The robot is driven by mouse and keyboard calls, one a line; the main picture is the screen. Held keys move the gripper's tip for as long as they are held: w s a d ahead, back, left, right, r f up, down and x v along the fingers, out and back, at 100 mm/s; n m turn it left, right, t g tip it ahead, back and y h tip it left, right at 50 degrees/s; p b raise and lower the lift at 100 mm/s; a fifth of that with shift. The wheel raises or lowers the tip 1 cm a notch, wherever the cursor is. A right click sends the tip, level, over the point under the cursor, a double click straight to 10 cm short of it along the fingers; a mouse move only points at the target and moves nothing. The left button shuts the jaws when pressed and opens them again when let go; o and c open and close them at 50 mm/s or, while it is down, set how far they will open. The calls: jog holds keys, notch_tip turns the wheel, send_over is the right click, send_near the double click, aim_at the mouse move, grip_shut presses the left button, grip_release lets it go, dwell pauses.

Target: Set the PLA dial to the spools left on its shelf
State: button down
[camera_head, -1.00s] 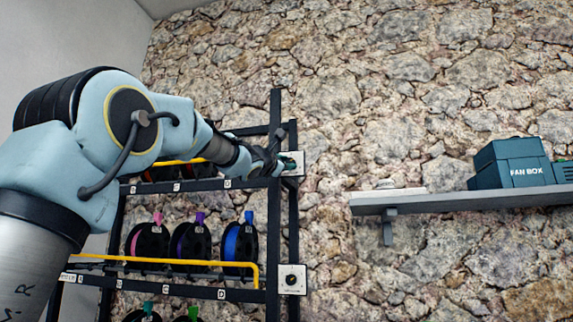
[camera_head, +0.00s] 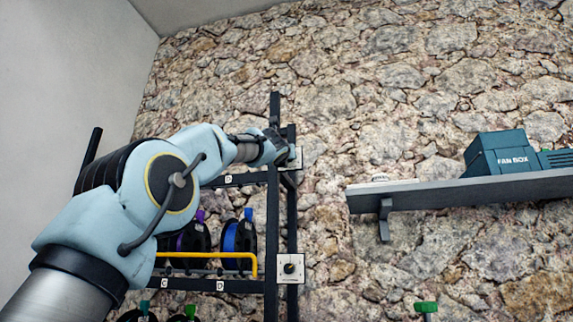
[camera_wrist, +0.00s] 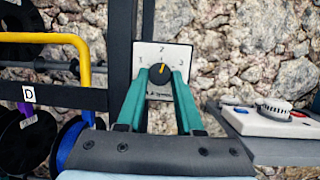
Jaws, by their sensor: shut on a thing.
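The upper dial, a white plate (camera_wrist: 173,51) numbered 1, 2 and 3, is on the rack's right post. Its small print is partly hidden, so I cannot read its name. My gripper (camera_wrist: 160,78) has its two teal fingers shut on the black knob (camera_wrist: 158,71). The knob's yellow mark points up, near the 2. In the head view, my gripper (camera_head: 280,150) covers most of that dial. In the wrist view, a dark spool (camera_wrist: 14,22) shows at the left edge of the upper shelf, and the place above the D label (camera_wrist: 28,95) looks empty. My arm hides the rest of that shelf.
A lower dial (camera_head: 290,268) sits on the same post. Purple (camera_head: 190,238) and blue (camera_head: 238,240) spools stand on the shelf below, behind a yellow bar (camera_head: 225,255). A wall shelf (camera_head: 460,193) with a teal fan box (camera_head: 500,155) is to the right.

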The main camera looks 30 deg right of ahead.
jog(key=shift+n+t+y, duration=0.4)
jog(key=shift+n+y, duration=0.3)
jog(key=shift+n, duration=1.4)
jog(key=c, duration=0.6)
grip_release()
jog(key=shift+o, duration=0.2)
jog(key=shift+s+b, duration=0.1)
jog(key=shift+b, duration=0.2)
jog(key=b+v, duration=0.6)
jog(key=v, duration=0.4)
jog(key=shift+s+b, duration=0.3)
jog(key=shift+b, duration=0.1)
jog(key=shift+a+f, duration=0.1)
